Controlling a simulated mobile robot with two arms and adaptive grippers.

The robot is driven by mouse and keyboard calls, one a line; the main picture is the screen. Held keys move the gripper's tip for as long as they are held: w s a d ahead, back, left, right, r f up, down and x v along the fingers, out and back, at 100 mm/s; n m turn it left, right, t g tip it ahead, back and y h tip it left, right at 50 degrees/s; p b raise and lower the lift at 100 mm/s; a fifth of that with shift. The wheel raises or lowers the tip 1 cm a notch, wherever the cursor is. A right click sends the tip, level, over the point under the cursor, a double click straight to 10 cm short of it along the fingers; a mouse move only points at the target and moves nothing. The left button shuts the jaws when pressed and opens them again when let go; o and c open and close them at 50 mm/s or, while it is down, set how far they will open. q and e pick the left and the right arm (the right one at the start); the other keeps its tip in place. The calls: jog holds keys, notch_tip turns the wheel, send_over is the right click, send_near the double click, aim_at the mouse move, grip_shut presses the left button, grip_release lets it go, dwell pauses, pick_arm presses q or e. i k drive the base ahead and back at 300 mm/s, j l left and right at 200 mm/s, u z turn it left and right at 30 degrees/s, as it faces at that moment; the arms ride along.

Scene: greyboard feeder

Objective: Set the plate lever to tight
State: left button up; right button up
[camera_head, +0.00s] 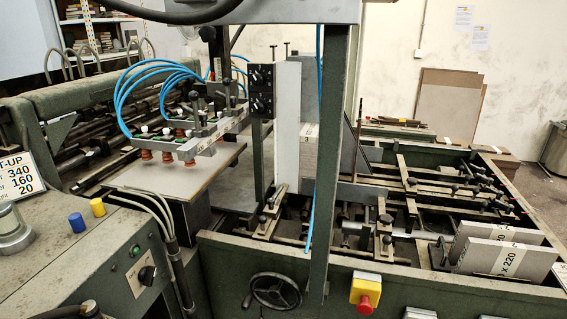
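No part is clearly recognisable as the plate lever, and no tight marking can be read. Several small black knobs and clamp handles sit on the feeder's rails, among them a black-knobbed clamp (386,219) right of the middle post. A black rotary switch (146,275) is on the green control console (75,268) at the left. A black handwheel (273,291) is on the front of the feeder frame. Neither of my grippers shows in the head view.
A green upright post (330,170) blocks part of the middle. A red stop button (366,300) sits on a yellow box at the front. Labelled grey board stacks (505,262) stand at the right. Suction cups (188,157) with blue hoses hang above a board table (180,177).

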aim_at(271, 201)
jog(key=k+j+z, duration=0.15)
jog(key=z, duration=0.3)
jog(key=k+z, duration=0.2)
jog(key=z, duration=0.25)
jog(key=k+j, duration=0.05)
